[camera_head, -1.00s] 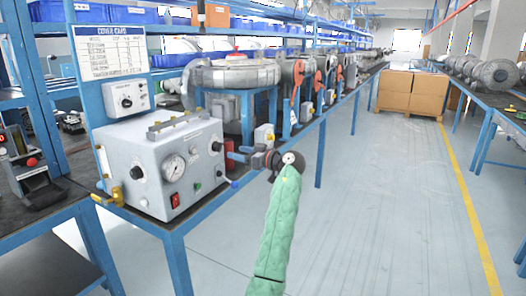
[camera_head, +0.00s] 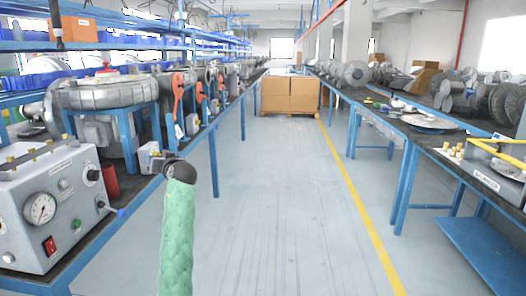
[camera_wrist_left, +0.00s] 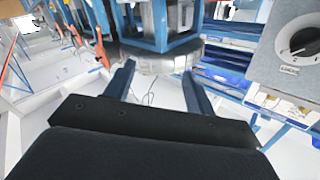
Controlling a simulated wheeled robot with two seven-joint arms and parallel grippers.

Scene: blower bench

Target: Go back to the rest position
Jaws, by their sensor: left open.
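My left arm, in a green sleeve, rises from the bottom in the head view. Its dark left gripper (camera_head: 178,170) is at the edge of the left bench, over the aisle side. Its fingers are mostly hidden behind the wrist in that view. In the left wrist view the left gripper (camera_wrist_left: 158,72) shows two dark fingers spread apart with nothing between them. A round grey blower housing (camera_wrist_left: 155,58) lies beyond the fingertips. My right gripper is not in view.
A grey test box with a gauge (camera_head: 50,205) and the large round blower (camera_head: 105,93) stand on the left bench. Cardboard boxes (camera_head: 290,94) stand at the aisle's far end. The right bench (camera_head: 405,138) holds several parts. The aisle floor (camera_head: 280,200) between is clear.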

